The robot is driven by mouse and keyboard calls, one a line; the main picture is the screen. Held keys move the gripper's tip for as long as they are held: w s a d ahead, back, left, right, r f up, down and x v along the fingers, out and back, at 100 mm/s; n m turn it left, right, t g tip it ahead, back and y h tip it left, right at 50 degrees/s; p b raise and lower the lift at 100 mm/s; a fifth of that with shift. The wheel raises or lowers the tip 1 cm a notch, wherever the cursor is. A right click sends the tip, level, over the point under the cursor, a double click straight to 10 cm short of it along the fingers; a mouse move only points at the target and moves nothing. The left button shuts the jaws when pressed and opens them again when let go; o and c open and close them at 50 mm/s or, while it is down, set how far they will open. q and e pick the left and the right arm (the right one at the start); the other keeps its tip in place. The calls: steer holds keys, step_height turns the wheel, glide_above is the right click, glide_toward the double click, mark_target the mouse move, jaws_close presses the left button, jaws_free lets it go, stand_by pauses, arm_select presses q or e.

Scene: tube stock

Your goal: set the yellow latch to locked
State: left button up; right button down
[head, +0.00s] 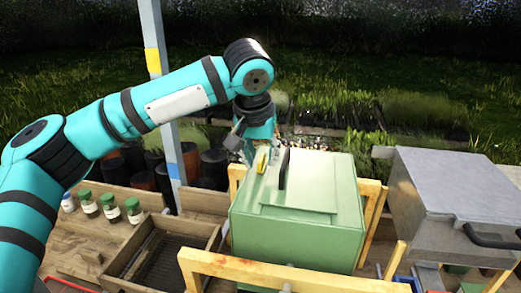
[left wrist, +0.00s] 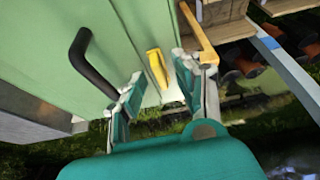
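The yellow latch (head: 262,160) is a small lever at the back left of the green box's lid (head: 300,240). It shows as a yellow bar in the left wrist view (left wrist: 157,68), on a pale strip beside the black handle (left wrist: 88,62). My left gripper (head: 240,142) is at the box's back left corner, close to the latch. In the left wrist view its fingers (left wrist: 160,88) are apart, with the latch between and beyond the tips. I see no clear contact. The latch's markings are not readable. My right gripper is not in view.
A wooden frame (head: 250,271) surrounds the green box. A grey metal box (head: 465,190) with a dark handle stands at the right. An open wooden tray (head: 203,232) and several green-capped jars (head: 110,206) are at the left. A blue-grey post (head: 171,150) rises behind my left arm.

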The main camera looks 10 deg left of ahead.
arm_select(q)
steer(key=shift+w+f, duration=0.15)
steer(key=shift+f, duration=0.05)
steer(key=shift+c, duration=0.2)
jaws_close()
